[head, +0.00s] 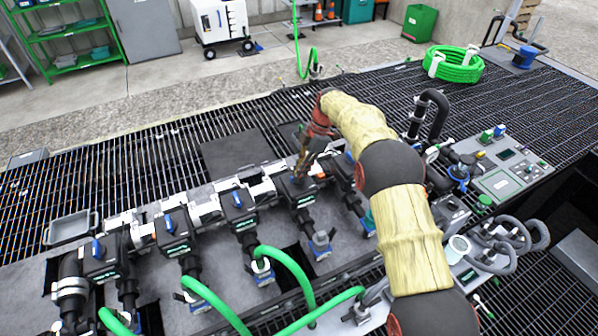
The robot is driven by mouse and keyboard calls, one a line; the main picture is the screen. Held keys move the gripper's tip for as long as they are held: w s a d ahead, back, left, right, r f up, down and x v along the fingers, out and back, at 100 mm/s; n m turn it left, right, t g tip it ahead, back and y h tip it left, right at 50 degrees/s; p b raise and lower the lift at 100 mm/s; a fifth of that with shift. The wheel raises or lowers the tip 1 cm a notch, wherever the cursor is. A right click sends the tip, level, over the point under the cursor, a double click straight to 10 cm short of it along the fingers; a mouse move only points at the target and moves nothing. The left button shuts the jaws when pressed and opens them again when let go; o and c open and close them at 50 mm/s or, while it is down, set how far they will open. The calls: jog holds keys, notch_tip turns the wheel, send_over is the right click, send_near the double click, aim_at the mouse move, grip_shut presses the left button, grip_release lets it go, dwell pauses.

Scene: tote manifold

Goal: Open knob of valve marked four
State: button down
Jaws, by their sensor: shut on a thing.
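My gripper (300,178) points down onto a black valve (297,196), the fourth from the left in the manifold row. Its jaws are shut on that valve's knob, which they mostly hide. The green labels on the valves are too small to read, so I cannot tell the number here. To the left, three more black valves show blue knobs: one at far left (97,248), one beside it (168,221) and one next to the gripped valve (238,198). Another valve (343,172) on the right is partly hidden behind my arm.
Green hoses (290,268) run from the valve outlets toward the front. A control panel (512,172) and black pipes (428,110) stand to the right. A grey tray (70,227) lies at the left. The black grating (120,178) behind the manifold is mostly clear.

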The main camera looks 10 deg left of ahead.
jog(key=c, duration=1.8)
grip_release()
jog(key=shift+c, duration=0.2)
jog(key=shift+r, duration=0.1)
jog(key=v, duration=1.2)
